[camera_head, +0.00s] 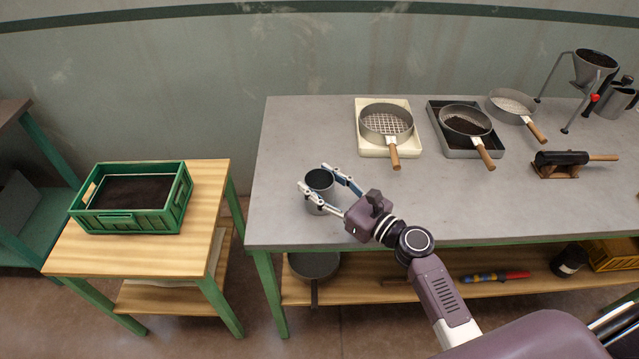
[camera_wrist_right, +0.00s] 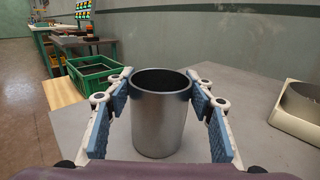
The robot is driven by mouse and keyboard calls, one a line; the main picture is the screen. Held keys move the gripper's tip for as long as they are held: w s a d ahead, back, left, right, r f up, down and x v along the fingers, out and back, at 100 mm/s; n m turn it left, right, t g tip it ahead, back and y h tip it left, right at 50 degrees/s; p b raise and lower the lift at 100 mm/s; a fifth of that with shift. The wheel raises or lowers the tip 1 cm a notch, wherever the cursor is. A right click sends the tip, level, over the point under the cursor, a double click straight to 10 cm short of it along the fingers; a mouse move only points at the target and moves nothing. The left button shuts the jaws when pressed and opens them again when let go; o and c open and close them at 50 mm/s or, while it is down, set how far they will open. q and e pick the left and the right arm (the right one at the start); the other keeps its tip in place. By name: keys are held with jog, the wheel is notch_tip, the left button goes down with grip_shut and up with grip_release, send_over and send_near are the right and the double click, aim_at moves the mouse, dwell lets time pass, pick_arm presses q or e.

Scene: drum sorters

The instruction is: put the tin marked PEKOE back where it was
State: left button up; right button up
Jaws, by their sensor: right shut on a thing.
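A plain grey metal tin (camera_head: 319,183) is near the left front of the grey worktop, upright and open at the top. My right gripper (camera_head: 330,184) is shut on it, one finger on each side. In the right wrist view the tin (camera_wrist_right: 159,120) stands between the blue finger pads, its dark inside partly showing. I see no PEKOE marking on the side facing the camera. I cannot tell whether its base touches the worktop. My left gripper is not in view.
Sieves with wooden handles (camera_head: 386,122) stand along the back of the worktop (camera_head: 300,130). A dark roller on a wooden stand (camera_head: 562,160) and a funnel stand (camera_head: 594,68) are at right. A green crate of dark material (camera_head: 118,222) is on the left wooden table. The worktop's left part is clear.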

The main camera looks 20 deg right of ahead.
jog(key=shift+r, duration=0.1)
jog(key=o, duration=1.2)
jog(key=shift+o, duration=0.2)
jog(key=shift+s+d, duration=0.1)
jog(key=shift+s, duration=0.05)
jog(key=b+v, duration=0.2)
jog(key=v, duration=0.8)
jog(key=shift+s+d, duration=0.15)
jog(key=shift+s, duration=0.15)
jog(key=shift+s+d, duration=0.25)
jog(key=shift+s, duration=0.25)
